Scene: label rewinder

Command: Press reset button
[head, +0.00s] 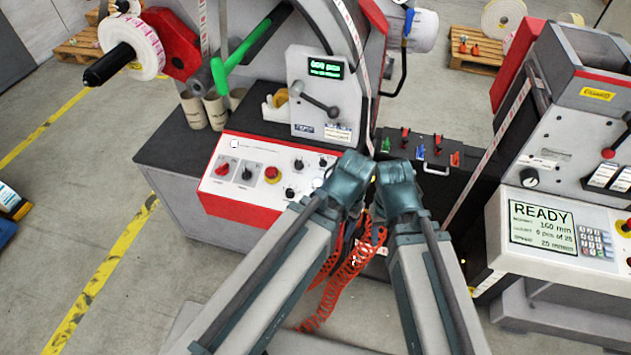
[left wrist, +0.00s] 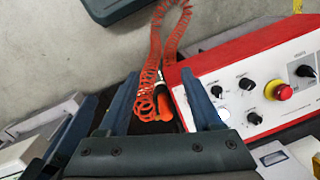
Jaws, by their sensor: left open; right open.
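The control panel (head: 262,168) is a white sloped face with a red border, black knobs and a red stop button (head: 271,173) on yellow. A pale round button (head: 318,183) sits at its right end beside my left gripper (head: 347,178). Another pale round button (head: 234,143) is at its upper left. I cannot read which is the reset button. In the left wrist view, my left gripper (left wrist: 158,75) is open, its right finger over the panel's near end, next to a pale button (left wrist: 222,113). My right gripper (head: 396,178) is open, close beside the left one; its fingertips are hard to see.
A red coiled hose (head: 345,275) hangs below the grippers and shows between the left fingers in the wrist view. A black box (head: 470,160) with coloured levers stands right of the panel. A second machine with a READY screen (head: 541,227) is further right.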

